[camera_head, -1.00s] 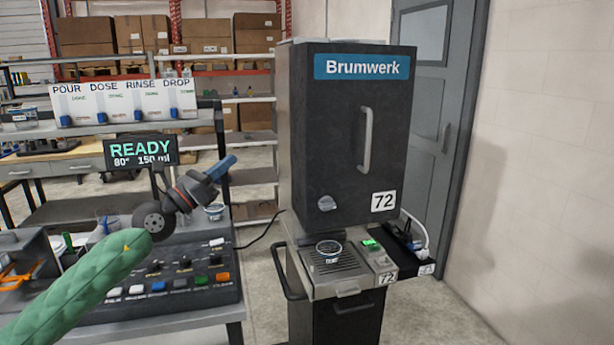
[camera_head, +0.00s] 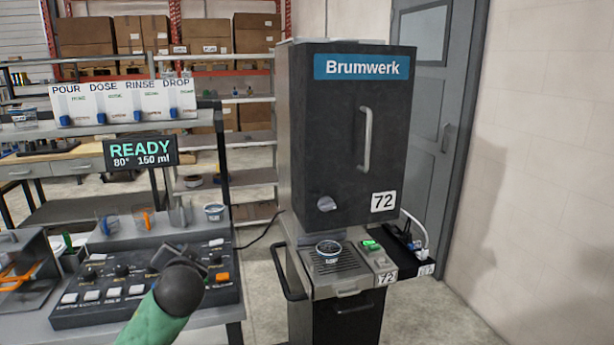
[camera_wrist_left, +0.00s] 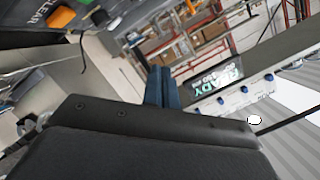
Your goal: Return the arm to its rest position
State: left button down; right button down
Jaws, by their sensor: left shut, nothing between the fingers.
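My left arm, in a green sleeve with a dark wrist (camera_head: 179,288), comes in from the bottom of the head view. My left gripper (camera_head: 178,256) is seen foreshortened in front of the button panel, pointing away, and its fingertips are hard to make out there. In the left wrist view its blue fingers (camera_wrist_left: 163,88) are together with nothing between them. My right gripper is not in view.
The button panel (camera_head: 70,312) lies beneath the gripper in the picture, with several cups behind it. A READY display (camera_head: 140,152) stands above. The black Brumwerk machine (camera_head: 345,140) stands to the right, with a small cup (camera_head: 328,249) on its drip grate.

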pick_arm(q)
jog(key=s+d+f+g+h, duration=0.35)
jog(key=s+f, duration=0.45)
jog(key=f, duration=0.3)
jog(key=s+d+f+g+h, duration=0.25)
jog(key=s+d+f, duration=0.25)
jog(key=s+f, duration=0.5)
jog(key=s+d+f+n+g, duration=0.1)
jog(key=s+d+f+g, duration=0.1)
jog(key=s+f, duration=0.7)
jog(key=s+d+f+n+g+h, duration=0.1)
jog(key=s+d+f+g, duration=0.2)
jog(key=s+f, duration=0.7)
jog(key=s+g, duration=0.1)
jog(key=s, duration=0.4)
jog(key=shift+f+g, duration=0.15)
jog(key=shift+g, duration=0.25)
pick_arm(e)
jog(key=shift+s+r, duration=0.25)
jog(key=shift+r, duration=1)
pick_arm(q)
jog(key=shift+s, duration=0.1)
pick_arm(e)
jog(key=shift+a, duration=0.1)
